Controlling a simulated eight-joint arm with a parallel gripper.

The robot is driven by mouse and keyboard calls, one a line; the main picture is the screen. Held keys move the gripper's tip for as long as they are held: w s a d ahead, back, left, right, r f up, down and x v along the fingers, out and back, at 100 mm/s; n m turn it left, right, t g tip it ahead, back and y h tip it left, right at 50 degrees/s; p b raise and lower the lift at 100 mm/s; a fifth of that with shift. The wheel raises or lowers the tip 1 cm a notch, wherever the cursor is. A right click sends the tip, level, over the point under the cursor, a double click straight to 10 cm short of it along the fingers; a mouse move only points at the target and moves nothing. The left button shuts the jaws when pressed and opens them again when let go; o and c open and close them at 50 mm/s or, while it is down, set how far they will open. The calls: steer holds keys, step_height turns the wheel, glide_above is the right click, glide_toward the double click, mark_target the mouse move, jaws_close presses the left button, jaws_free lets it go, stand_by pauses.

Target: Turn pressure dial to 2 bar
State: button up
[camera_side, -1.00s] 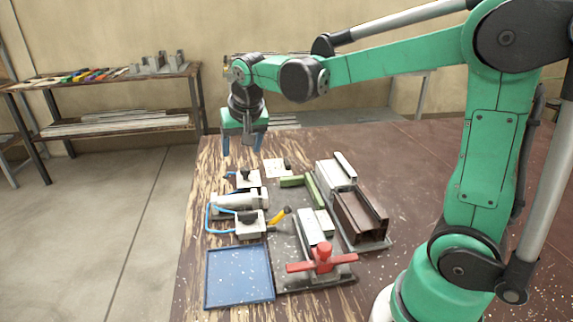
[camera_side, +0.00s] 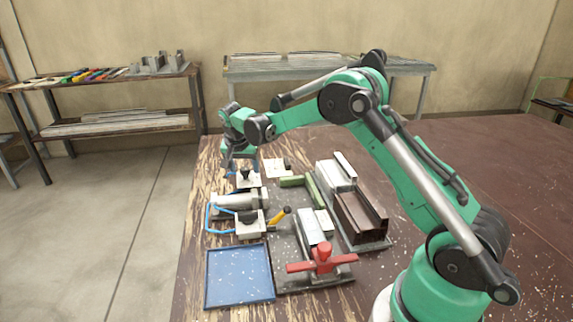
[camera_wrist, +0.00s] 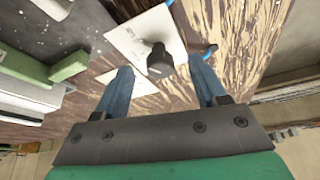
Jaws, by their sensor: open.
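A black knob on a white plate, which looks like the pressure dial (camera_wrist: 160,62), lies between and beyond my fingertips in the wrist view. It seems to be the dark knob (camera_side: 243,174) on the white box at the table's far left in the side view. I cannot read any scale or pressure value. My gripper (camera_side: 240,164) is just above that box, pointing down. In the wrist view my gripper (camera_wrist: 161,70) has its two blue fingers apart, one on each side of the knob. Whether they touch it I cannot tell.
A white plate with a dark part (camera_side: 273,168) lies right of my gripper. A valve box with blue hose (camera_side: 249,228), a clamp with red handle (camera_side: 322,263), a brown profile (camera_side: 357,218) and a blue tray (camera_side: 240,275) stand nearer. The table's right side is clear.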

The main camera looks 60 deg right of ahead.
steer(key=shift+f, duration=0.1)
jaws_close()
steer(key=shift+n, duration=0.4)
steer(key=n, duration=0.2)
steer(key=n+t+y, duration=0.1)
steer(key=n, duration=0.1)
steer(key=shift+s+d+n, duration=0.1)
steer(key=shift+d+n, duration=0.1)
steer(key=shift+n, duration=0.1)
steer(key=n+y, duration=0.1)
steer(key=n, duration=0.1)
steer(key=n+y, duration=0.1)
steer(key=n, duration=0.1)
steer(key=n+t+y, duration=0.1)
steer(key=n, duration=0.1)
steer(key=shift+d, duration=0.25)
steer(key=n+y, duration=0.1)
steer(key=n, duration=0.2)
steer(key=n+y, duration=0.1)
steer(key=n, duration=0.2)
steer(key=shift+d+n, duration=0.2)
steer(key=shift+n, duration=0.1)
steer(key=n+g+y, duration=0.1)
steer(key=n, duration=0.2)
steer(key=n+g+y, duration=0.1)
steer(key=n, duration=0.2)
steer(key=shift+d, duration=0.1)
